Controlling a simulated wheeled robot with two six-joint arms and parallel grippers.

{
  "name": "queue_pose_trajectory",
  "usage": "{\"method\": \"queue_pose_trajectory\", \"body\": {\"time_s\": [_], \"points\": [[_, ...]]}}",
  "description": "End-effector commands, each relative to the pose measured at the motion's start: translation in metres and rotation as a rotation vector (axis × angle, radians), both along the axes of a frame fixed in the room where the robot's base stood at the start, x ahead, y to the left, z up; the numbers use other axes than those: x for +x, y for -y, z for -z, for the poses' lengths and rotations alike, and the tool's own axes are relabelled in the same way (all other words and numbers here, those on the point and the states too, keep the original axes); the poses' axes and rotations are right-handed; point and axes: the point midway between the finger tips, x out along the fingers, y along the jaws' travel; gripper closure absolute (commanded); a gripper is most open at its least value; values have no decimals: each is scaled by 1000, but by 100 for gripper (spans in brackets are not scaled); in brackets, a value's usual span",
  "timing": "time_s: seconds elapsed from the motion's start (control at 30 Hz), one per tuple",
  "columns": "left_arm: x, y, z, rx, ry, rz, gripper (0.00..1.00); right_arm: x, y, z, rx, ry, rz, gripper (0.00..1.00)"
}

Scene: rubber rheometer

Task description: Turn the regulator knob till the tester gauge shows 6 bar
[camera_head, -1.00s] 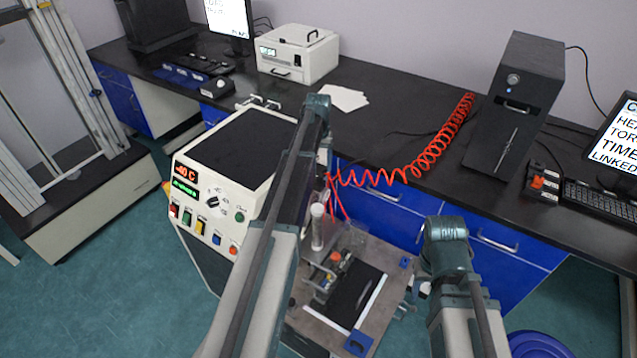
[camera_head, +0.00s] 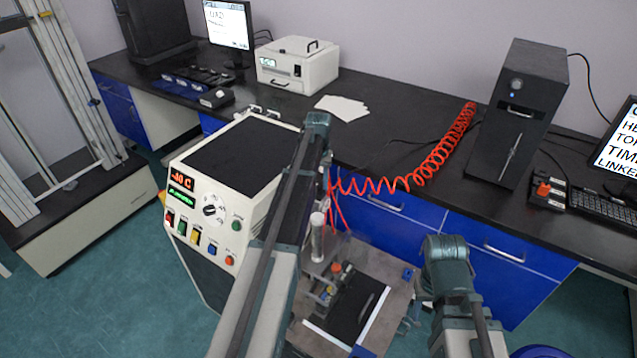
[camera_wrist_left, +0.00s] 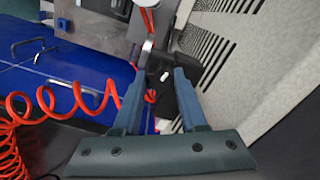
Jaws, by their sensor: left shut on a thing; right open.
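In the left wrist view my left gripper (camera_wrist_left: 158,82) has its two blue fingers on either side of a small dark knob (camera_wrist_left: 163,92) with a white mark, and is shut on it. This looks like the regulator knob. In the head view my left arm (camera_head: 280,230) hides the left gripper and the knob. My right gripper (camera_head: 408,315) shows only in part beside the cart, open and apart from the knob. No readable gauge face shows in either view, so the pressure cannot be told.
A red coiled hose (camera_head: 430,165) runs from the bench to the area by my left gripper. A cream instrument cabinet (camera_head: 235,170) stands left of my left arm. A small cart top (camera_head: 395,300) lies between my arms. Blue drawers (camera_head: 470,235) front the bench.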

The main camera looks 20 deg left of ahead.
Motion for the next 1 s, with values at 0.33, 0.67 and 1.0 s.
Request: {"method": "queue_pose_trajectory", "body": {"time_s": [0.33, 0.67, 1.0], "points": [[0, 0, 0, 0, 0, 9, 100, 0, 0, 0, 0, 0, 0, 50], [0, 0, 0, 0, 0, 169, 100, 0, 0, 0, 0, 0, 0, 50], [0, 0, 0, 0, 0, 486, 100, 0, 0, 0, 0, 0, 0, 50]]}}
